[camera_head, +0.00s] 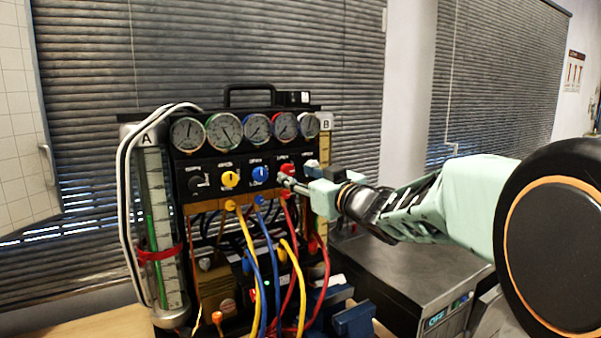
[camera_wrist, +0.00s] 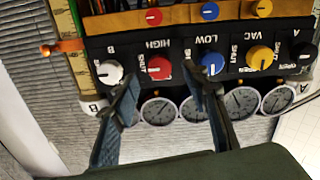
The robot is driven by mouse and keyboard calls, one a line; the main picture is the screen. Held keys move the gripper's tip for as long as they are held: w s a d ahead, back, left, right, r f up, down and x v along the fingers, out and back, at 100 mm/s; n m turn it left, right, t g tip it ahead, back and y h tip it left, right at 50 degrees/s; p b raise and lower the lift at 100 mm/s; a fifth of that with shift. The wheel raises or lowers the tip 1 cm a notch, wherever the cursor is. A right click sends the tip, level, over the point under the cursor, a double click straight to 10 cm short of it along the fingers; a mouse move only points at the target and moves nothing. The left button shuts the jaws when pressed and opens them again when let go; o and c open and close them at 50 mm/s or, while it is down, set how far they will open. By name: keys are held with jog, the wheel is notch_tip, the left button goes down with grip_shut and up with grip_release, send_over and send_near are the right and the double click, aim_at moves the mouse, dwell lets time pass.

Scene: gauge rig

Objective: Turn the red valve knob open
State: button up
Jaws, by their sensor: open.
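The red valve knob (camera_wrist: 159,67) is on the black gauge panel (camera_wrist: 240,82), under the label HIGH, and shows upside down in the wrist view. My gripper (camera_wrist: 160,76) is open, with one finger on each side of the red knob as seen there. The left finger lies between the white knob and the red knob; the right finger partly covers the blue knob. I cannot tell whether either finger touches the red knob. In the head view the red knob (camera_head: 286,168) is partly hidden by my gripper (camera_head: 284,181), which reaches in from the right.
A white knob (camera_wrist: 110,72), a blue knob (camera_wrist: 211,63) and a yellow knob (camera_wrist: 261,56) sit close beside the red one. Several round gauges (camera_head: 224,130) line the panel top. Coloured hoses (camera_head: 262,262) hang below. A dark cabinet (camera_head: 405,275) stands at right.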

aim_at(289, 171)
jog(key=shift+x, duration=2)
jog(key=shift+c, duration=0.3)
grip_shut()
